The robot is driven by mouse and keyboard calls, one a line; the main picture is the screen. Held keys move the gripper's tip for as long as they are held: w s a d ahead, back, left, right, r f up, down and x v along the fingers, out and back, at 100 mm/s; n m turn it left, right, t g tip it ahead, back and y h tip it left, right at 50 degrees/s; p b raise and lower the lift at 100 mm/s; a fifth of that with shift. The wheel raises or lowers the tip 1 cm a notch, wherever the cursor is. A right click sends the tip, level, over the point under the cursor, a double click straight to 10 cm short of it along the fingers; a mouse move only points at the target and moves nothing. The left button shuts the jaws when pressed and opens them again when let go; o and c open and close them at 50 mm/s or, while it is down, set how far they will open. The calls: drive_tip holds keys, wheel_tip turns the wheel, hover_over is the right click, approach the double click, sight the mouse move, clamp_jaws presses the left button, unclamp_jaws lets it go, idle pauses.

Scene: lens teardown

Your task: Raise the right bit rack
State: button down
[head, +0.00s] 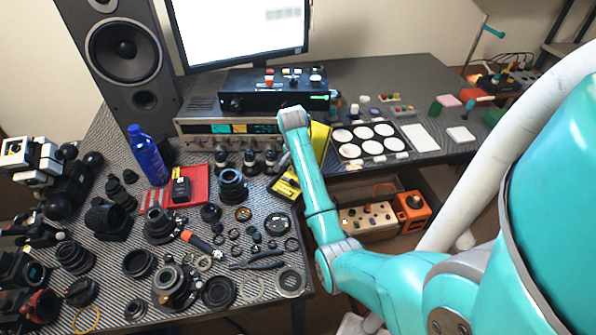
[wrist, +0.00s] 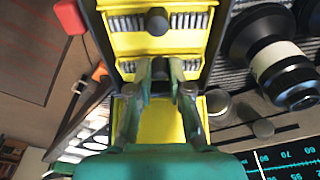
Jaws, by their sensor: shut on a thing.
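A yellow bit case with dark edges lies open; in the wrist view its yellow inside (wrist: 160,125) fills the middle, and in the head view part of the case (head: 287,187) shows beside my forearm. Two bit racks with rows of grey bits cross it in the wrist view. The farther rack (wrist: 190,22) has a free dark knob (wrist: 157,20). My gripper (wrist: 160,72) is shut on the dark knob of the nearer rack (wrist: 192,66); the fingers partly hide this knob. In the head view my arm hides the fingers. I cannot tell whether the held rack is raised.
A dark lens barrel with a pale band (wrist: 280,58) stands close beside the case. An instrument with a lit display (head: 232,128) stands behind. Lens parts and rings crowd the left table. A palette of white discs (head: 370,140) lies to the right.

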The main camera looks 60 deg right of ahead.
drive_tip(key=shift+d+r+y, duration=0.15)
drive_tip(key=shift+d+y, duration=0.15)
drive_tip(key=shift+y, duration=0.7)
drive_tip(key=c, duration=1.1)
unclamp_jaws()
